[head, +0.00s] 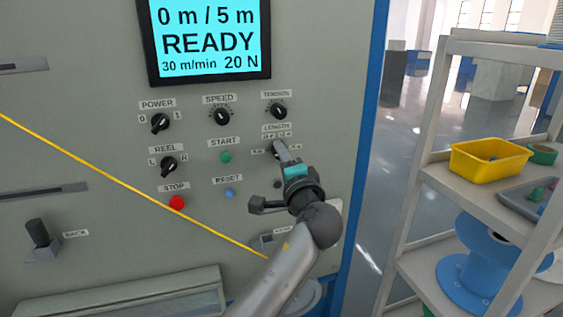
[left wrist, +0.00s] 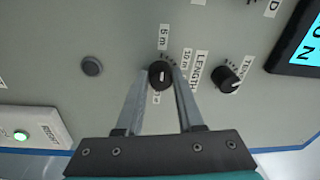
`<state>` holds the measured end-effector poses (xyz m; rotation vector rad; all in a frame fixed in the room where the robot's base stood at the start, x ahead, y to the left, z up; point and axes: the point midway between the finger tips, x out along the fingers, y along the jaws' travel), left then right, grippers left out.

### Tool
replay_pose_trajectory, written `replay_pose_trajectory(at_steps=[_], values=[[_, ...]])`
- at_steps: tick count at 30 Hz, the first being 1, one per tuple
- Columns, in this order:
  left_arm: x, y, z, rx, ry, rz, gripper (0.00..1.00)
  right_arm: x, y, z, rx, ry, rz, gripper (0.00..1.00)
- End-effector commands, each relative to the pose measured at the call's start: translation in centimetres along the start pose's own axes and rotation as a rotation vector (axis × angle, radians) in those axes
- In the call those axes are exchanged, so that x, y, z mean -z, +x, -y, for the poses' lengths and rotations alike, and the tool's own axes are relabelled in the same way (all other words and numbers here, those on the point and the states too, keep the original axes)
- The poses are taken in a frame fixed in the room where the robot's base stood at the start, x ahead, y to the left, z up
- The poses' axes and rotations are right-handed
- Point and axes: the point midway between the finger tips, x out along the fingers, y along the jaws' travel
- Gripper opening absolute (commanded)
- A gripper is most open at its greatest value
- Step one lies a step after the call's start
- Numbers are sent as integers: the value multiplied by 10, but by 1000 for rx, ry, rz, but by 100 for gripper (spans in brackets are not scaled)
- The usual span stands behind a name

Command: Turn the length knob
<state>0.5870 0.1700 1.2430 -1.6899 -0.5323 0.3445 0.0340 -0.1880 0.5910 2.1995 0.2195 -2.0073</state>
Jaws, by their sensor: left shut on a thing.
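The length knob (left wrist: 160,74) is a small black knob on the grey panel, under the LENGTH label (head: 276,128). My left gripper (head: 278,150) reaches up to it from below, and its fingers hide most of the knob in the head view. In the left wrist view my left gripper (left wrist: 162,82) has its two fingers on either side of the knob, shut on it. The screen (head: 208,38) reads 0 m / 5 m, READY, 30 m/min and 20 N. My right gripper is in neither view.
The tension knob (head: 277,112) sits just above, the speed knob (head: 221,116) to its left. The green start button (head: 226,157), blue reset button (head: 229,193) and red stop button (head: 177,202) are nearby. A yellow cable (head: 130,188) crosses the panel. A shelf with a yellow bin (head: 490,160) stands right.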

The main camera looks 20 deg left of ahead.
Motion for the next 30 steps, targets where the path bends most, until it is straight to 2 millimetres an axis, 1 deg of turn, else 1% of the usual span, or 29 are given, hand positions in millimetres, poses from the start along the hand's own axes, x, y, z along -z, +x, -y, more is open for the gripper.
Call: replay_pose_trajectory(at_steps=[12, 13, 18, 21, 30], values=[[0, 0, -1, -2, -6, 1, 0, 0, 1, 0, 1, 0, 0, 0], [0, 0, -1, -2, -6, 1, 38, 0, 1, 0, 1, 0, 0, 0], [0, 0, -1, -1, -6, 0, 57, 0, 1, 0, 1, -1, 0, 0], [0, 0, 0, -1, -6, 0, 67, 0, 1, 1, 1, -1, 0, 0], [0, 1, 0, 0, -6, 0, 67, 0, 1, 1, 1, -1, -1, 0]])
